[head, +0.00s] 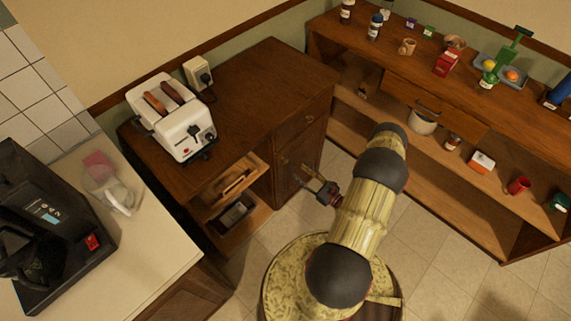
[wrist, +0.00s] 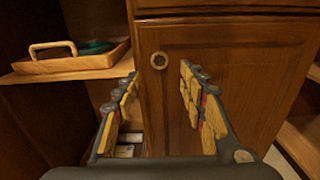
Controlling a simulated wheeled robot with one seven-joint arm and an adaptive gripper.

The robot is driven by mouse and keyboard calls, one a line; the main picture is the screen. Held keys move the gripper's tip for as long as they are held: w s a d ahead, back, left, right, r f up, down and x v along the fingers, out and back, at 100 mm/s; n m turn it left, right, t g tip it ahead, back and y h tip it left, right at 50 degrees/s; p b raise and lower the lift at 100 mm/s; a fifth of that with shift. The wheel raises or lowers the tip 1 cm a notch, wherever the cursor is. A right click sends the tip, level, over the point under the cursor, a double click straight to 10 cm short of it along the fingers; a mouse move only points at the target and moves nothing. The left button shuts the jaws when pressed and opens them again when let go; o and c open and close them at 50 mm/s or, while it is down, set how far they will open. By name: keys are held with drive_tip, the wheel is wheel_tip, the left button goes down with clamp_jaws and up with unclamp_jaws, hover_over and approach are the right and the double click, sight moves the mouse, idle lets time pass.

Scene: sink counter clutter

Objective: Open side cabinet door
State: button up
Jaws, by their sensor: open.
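The side cabinet door (head: 300,148) is a brown wooden panel below a drawer, on the front of the wooden cabinet under the toaster. It looks closed. In the wrist view the door (wrist: 232,70) fills the middle and right, with a round knob (wrist: 158,60) near its upper left corner. My gripper (head: 310,176) is in front of the door in the head view. In the wrist view my gripper (wrist: 157,88) is open, its fingers to either side below the knob, with nothing between them. I cannot tell the exact gap to the door.
Open shelves left of the door hold a tray (wrist: 65,62) with a handle. A white toaster (head: 172,117) stands on the cabinet top. A long shelf unit (head: 455,95) with clutter is at the right. A coffee machine (head: 45,225) is on the left counter. Tiled floor lies between.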

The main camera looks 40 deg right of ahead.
sight(286, 161)
drive_tip(key=w, duration=0.5)
drive_tip(key=w+b, duration=0.1)
drive_tip(key=w, duration=0.1)
drive_tip(key=shift+w+a+r, duration=0.15)
drive_tip(key=shift+w+a, duration=0.2)
drive_tip(key=shift+c, duration=1.3)
drive_tip(key=c, duration=0.8)
clamp_jaws()
